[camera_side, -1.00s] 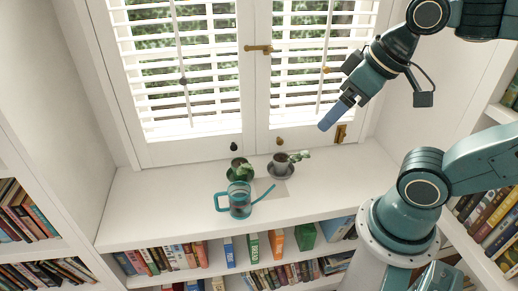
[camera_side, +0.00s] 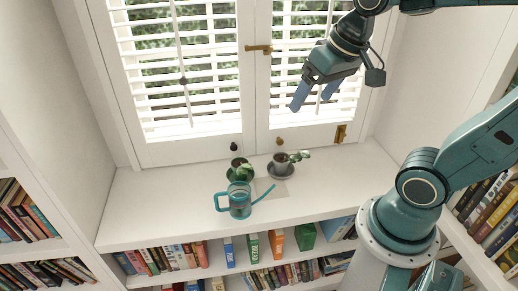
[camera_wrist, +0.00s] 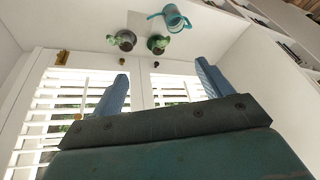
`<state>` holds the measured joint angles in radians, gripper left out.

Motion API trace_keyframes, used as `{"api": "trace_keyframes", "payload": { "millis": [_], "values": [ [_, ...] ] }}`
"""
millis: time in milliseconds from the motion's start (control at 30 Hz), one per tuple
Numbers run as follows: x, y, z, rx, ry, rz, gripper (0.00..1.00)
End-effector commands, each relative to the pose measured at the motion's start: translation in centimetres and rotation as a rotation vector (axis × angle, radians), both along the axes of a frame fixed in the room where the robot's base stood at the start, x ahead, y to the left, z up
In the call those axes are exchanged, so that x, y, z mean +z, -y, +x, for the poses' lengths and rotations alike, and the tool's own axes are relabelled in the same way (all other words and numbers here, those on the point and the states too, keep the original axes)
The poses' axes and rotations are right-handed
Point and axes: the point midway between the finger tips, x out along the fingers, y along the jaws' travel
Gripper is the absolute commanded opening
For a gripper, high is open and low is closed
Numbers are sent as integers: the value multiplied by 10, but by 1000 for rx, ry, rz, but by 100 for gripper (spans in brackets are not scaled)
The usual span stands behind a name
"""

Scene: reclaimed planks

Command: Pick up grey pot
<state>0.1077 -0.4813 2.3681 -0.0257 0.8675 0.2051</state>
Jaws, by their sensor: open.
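The grey pot (camera_side: 280,160) holds a leafy plant and stands upright on a dark saucer (camera_side: 280,171) on the white window shelf. In the wrist view, the grey pot (camera_wrist: 126,36) is at upper left. A second small potted plant (camera_side: 239,166) on a green saucer stands to its left; it is to the right in the wrist view (camera_wrist: 158,42). My gripper (camera_side: 311,101) is open and empty, with blue fingers apart, well above the shelf in front of the window. In the wrist view, its fingers (camera_wrist: 161,72) point towards the pots.
A teal watering can (camera_side: 239,204) stands in front of the left plant, its spout reaching right towards a flat grey mat (camera_side: 274,189). The shuttered window (camera_side: 200,75) with brass latches is behind. Shelf space is clear at the left and right. Books fill the shelves below.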

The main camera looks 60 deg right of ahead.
Motion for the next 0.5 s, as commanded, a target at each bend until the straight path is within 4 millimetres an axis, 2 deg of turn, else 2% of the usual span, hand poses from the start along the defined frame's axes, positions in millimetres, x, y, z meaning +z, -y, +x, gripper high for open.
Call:
{"api": "trace_keyframes", "payload": {
  "millis": [267,500],
  "values": [
    [-16,26,47,-214,-78,73,78],
    [-39,53,83,-401,-140,134,78]
  ]
}}
